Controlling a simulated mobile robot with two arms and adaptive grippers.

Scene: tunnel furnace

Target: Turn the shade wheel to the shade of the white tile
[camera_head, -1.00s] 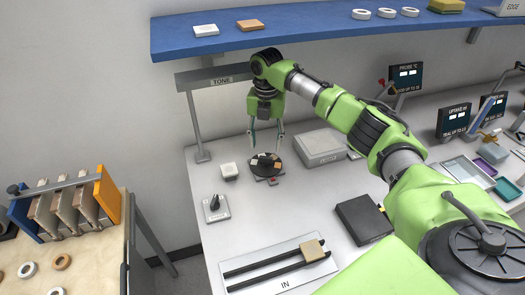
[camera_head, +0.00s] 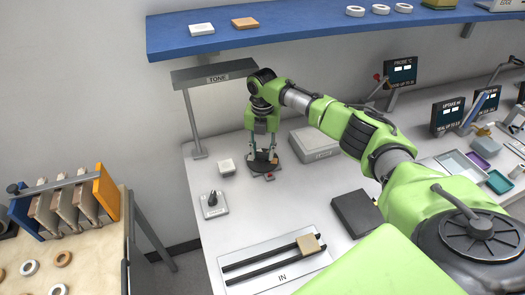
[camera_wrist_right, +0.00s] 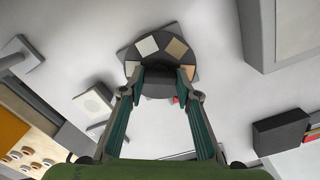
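The shade wheel (camera_head: 255,168) is a dark disc on the white bench under the TONE lamp bar. In the right wrist view the wheel (camera_wrist_right: 160,55) carries patches from off-white to tan and brown. My right gripper (camera_head: 262,156) points down over the wheel. Its two fingertips (camera_wrist_right: 161,76) are apart, either side of a dark part at the wheel's middle; whether they press on it I cannot tell. The white tile (camera_head: 227,166) sits on a small block just left of the wheel, and also shows in the wrist view (camera_wrist_right: 92,102). My left gripper is not in view.
A dial on a grey plate (camera_head: 213,204) stands in front of the tile. A grey box (camera_head: 314,144) is right of the wheel. The lamp post (camera_head: 193,125) rises at the left, and a blue shelf (camera_head: 300,29) overhangs behind. A black box (camera_head: 356,213) lies front right.

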